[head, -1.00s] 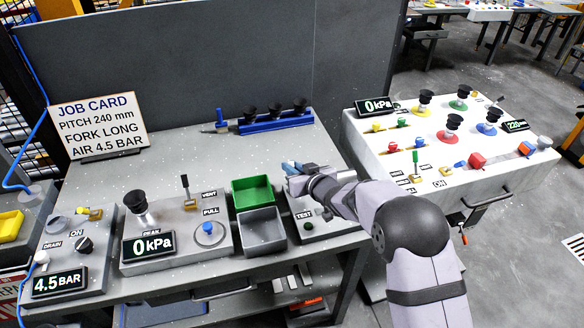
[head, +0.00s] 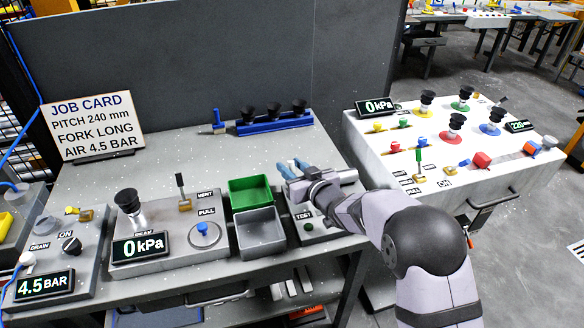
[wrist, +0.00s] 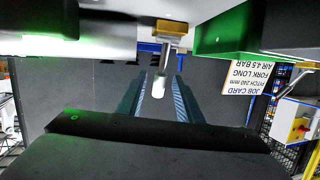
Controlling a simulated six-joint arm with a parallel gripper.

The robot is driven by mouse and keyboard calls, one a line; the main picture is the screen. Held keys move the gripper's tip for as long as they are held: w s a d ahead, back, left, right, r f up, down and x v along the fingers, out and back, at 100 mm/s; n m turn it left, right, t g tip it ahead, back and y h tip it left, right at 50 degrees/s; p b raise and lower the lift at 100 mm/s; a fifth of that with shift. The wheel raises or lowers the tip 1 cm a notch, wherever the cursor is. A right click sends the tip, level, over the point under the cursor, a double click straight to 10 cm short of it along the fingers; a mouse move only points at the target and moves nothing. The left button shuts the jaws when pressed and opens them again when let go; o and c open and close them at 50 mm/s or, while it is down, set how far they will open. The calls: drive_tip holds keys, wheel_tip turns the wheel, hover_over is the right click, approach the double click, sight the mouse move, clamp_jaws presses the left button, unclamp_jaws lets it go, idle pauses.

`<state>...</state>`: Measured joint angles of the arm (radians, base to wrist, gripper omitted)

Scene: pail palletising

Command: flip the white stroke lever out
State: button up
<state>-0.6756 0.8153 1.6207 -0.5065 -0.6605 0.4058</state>
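The white lever (wrist: 159,86) shows in the wrist view as a short white rod below a brass block (wrist: 171,28). It lies between the two fingers of my gripper (wrist: 160,103), with a visible gap on each side. The fingers are open and hold nothing. In the head view my gripper (head: 289,168), with blue fingertips apart, is over the test box (head: 312,229), just right of the green bin. I cannot make out the white lever in the head view; the gripper and arm cover that area.
A green bin (head: 251,181) and a grey bin (head: 243,240) stand left of my gripper. Further left is the gauge box (head: 125,262) with a black-knobbed lever (head: 182,192). A blue rack (head: 290,122) is behind. The white console (head: 385,158) stands right.

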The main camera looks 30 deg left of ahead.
drive_tip(key=shift+d, duration=0.15)
drive_tip(key=shift+b+v, duration=0.9)
drive_tip(key=shift+v, duration=2.65)
drive_tip(key=shift+s, duration=0.1)
drive_tip(key=p, duration=0.3)
drive_tip(key=r+h+p, duration=0.1)
drive_tip(key=p, duration=0.3)
drive_tip(key=shift+w+a+r+g, duration=0.2)
drive_tip(key=shift+a+g, duration=0.05)
drive_tip(key=shift+g, duration=0.15)
drive_tip(key=shift+f+p, duration=0.25)
drive_tip(key=shift+p, duration=0.15)
drive_tip(key=shift+w+a, duration=0.1)
drive_tip(key=shift+p+x, duration=1.1)
drive_tip(key=shift+x, duration=2.45)
